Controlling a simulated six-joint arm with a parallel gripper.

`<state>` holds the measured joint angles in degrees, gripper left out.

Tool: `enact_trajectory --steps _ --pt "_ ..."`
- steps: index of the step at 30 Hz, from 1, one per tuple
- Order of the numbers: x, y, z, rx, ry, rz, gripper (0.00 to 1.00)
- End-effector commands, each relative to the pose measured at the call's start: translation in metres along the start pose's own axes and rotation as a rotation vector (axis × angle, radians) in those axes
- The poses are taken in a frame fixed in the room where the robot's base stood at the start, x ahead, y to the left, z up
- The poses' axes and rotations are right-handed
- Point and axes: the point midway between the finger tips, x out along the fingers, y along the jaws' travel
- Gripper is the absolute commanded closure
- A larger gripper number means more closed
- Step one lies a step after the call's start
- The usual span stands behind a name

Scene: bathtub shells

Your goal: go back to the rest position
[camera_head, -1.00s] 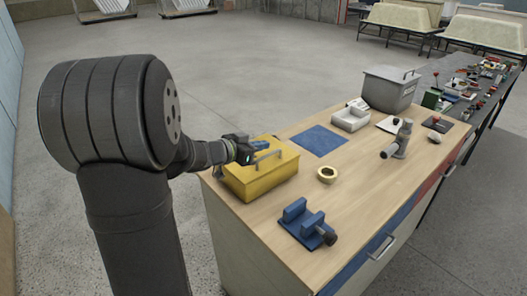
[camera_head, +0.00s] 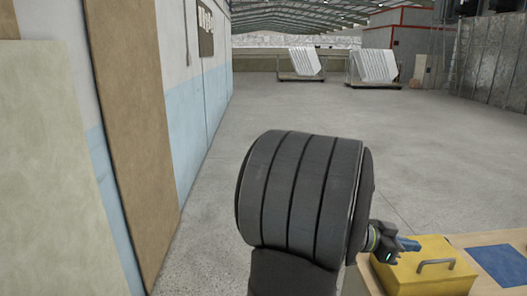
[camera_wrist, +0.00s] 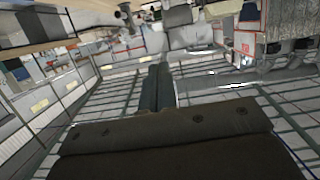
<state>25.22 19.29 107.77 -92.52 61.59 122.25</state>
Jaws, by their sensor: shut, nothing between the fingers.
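My gripper (camera_wrist: 157,72) is shut, its two dark fingers side by side in the wrist view with nothing between them. In the head view my gripper (camera_head: 409,244) shows small at the lower right, behind my large dark arm joint. It appears in front of or just above the yellow box (camera_head: 432,274); I cannot tell whether they touch. The wrist view is tilted and looks out across the hall.
The yellow box with a metal handle stands on the wooden bench (camera_head: 483,240). A blue mat (camera_head: 500,264) lies to its right. A wall with leaning boards (camera_head: 130,130) runs along the left. Racks of white panels (camera_head: 376,66) stand far back. The concrete floor between is clear.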

Motion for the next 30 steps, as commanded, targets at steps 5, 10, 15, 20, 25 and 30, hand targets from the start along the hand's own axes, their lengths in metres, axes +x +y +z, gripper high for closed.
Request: enact_trajectory --steps 5,10,15,20,25,30 --pt "0.027 -0.001 0.0 0.0 -0.001 0.004 1.0" --pt "0.061 -0.003 0.0 -0.001 -0.001 0.004 1.0" --pt "0.093 -0.006 0.004 -0.001 -0.002 0.004 1.0" --pt "0.1 -0.011 0.023 -0.004 -0.002 0.0 1.0" --pt "0.103 -0.014 0.035 -0.002 -0.001 0.0 1.0" --pt "0.103 -0.015 0.037 0.0 -0.001 -0.001 1.0"
